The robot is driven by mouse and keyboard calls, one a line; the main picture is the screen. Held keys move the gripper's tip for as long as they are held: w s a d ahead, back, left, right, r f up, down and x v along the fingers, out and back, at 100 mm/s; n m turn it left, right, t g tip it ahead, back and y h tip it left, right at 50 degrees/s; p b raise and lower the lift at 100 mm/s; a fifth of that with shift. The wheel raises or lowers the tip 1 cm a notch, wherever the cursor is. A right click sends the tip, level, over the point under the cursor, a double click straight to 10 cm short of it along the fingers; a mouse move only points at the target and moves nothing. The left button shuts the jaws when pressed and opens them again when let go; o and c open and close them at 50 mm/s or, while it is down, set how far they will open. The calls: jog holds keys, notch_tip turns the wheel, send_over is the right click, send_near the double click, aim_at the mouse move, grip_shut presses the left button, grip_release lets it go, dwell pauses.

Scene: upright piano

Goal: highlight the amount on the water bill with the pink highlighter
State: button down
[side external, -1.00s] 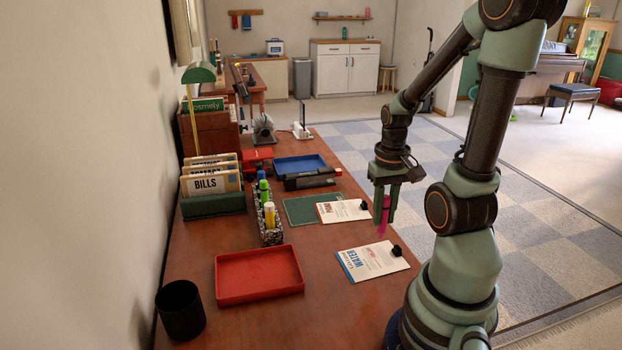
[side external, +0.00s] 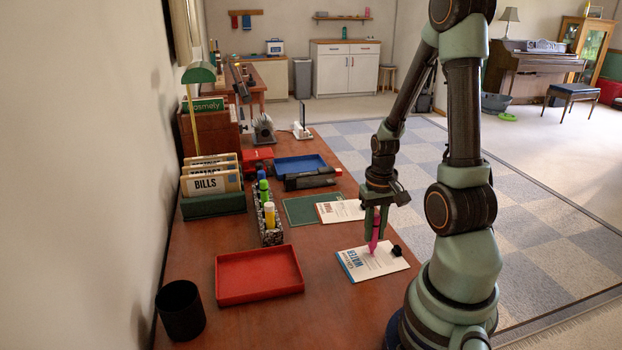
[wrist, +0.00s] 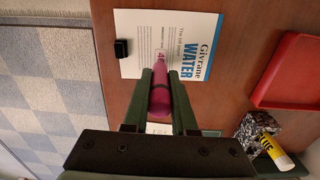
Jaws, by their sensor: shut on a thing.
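The water bill (side external: 358,266) is a white sheet with blue "WATER" print, lying flat on the desk; it also fills the top of the wrist view (wrist: 140,72). A black clip (side external: 397,250) sits at its right edge. My gripper (side external: 376,236) is shut on the pink highlighter (side external: 373,245), which points down over the bill. In the wrist view the highlighter (wrist: 160,98) lies between the fingers, its tip by reddish print on the bill. I cannot tell whether the tip touches the paper, and the tip area is partly hidden.
A red tray (side external: 258,275) and a black cup (side external: 180,310) stand left of the bill. A patterned holder (side external: 270,236) with markers and a glue stick is behind. Another clipped bill (side external: 335,212) lies on a green mat (side external: 298,212). Bare desk surrounds the bill.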

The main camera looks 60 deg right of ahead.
jog(key=shift+w+d+f, duration=0.1)
jog(key=shift+w+d, duration=0.95)
jog(key=shift+w, duration=0.15)
jog(key=shift+s+a, duration=1.85)
jog(key=shift+s, duration=0.25)
jog(key=shift+s+a, duration=0.15)
notch_tip(320, 180, up, 8)
jog(key=w+a+r+n, duration=0.3)
jog(key=w+a+n, duration=0.1)
jog(key=w+a, duration=0.4)
jog(key=w+a+r+n, duration=0.3)
jog(key=w+a+n, duration=0.2)
jog(key=w+a, duration=0.3)
jog(key=shift+a, duration=1.2)
